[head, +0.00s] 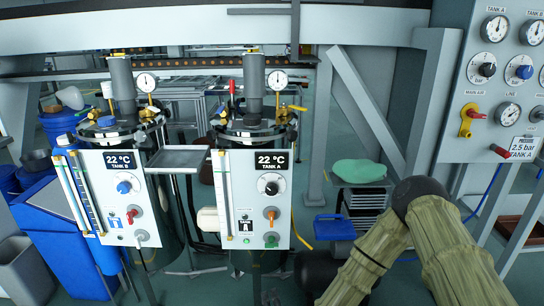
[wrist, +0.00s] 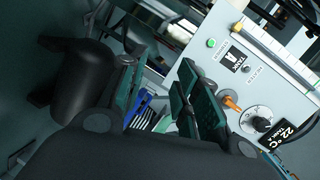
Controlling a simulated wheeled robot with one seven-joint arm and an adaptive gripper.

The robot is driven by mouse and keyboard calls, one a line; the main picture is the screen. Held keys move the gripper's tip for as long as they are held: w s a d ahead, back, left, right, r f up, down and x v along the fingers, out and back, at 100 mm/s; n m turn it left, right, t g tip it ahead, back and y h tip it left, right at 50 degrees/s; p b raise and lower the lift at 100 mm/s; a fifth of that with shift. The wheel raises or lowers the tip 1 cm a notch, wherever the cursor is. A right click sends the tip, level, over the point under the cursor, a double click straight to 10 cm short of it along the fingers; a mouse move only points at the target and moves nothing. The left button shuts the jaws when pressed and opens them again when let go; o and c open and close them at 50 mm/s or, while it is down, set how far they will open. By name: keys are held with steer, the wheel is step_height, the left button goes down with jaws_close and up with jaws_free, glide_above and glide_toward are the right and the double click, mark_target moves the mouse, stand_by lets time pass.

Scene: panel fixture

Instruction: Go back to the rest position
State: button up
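In the wrist view my gripper (wrist: 162,98) is open, with a clear gap between its two teal-padded fingers and nothing held. It is close to the Tank A panel (wrist: 205,75), which lies beyond the right finger and looks rotated in this view. An orange knob (wrist: 232,103) and a black dial (wrist: 257,120) on that panel show just right of the finger. I cannot tell whether the finger touches the panel. In the head view my arm, in an olive sleeve, bends at lower right; my gripper cannot be made out clearly there.
The Tank A panel (head: 251,190) and Tank B panel (head: 118,195) stand side by side. A grey gauge panel (head: 505,85) is at right, near my arm's elbow. A diagonal brace (head: 365,108) and a green-topped stool (head: 358,171) stand behind. A blue bin (head: 60,235) is at left.

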steer(key=s+d+f+n+g, duration=0.3)
steer(key=s+f+n+g, duration=0.1)
steer(key=s+f, duration=0.25)
steer(key=s+d+f+n+g, duration=0.3)
steer(key=s+d+f, duration=0.15)
steer(key=s, duration=0.35)
steer(key=s+d+f+n+g+h, duration=0.1)
steer(key=s+d+f+n+g, duration=0.2)
steer(key=s+d, duration=0.55)
steer(key=s+d+n+g+h, duration=0.1)
steer(key=s+d+n+g, duration=0.35)
steer(key=s, duration=0.65)
step_height(320, 180, up, 29)
steer(key=s+d+m+p, duration=0.1)
steer(key=d+p, duration=0.1)
steer(key=p, duration=2.6)
steer(key=shift+h+p, duration=0.3)
steer(key=shift+p, duration=0.05)
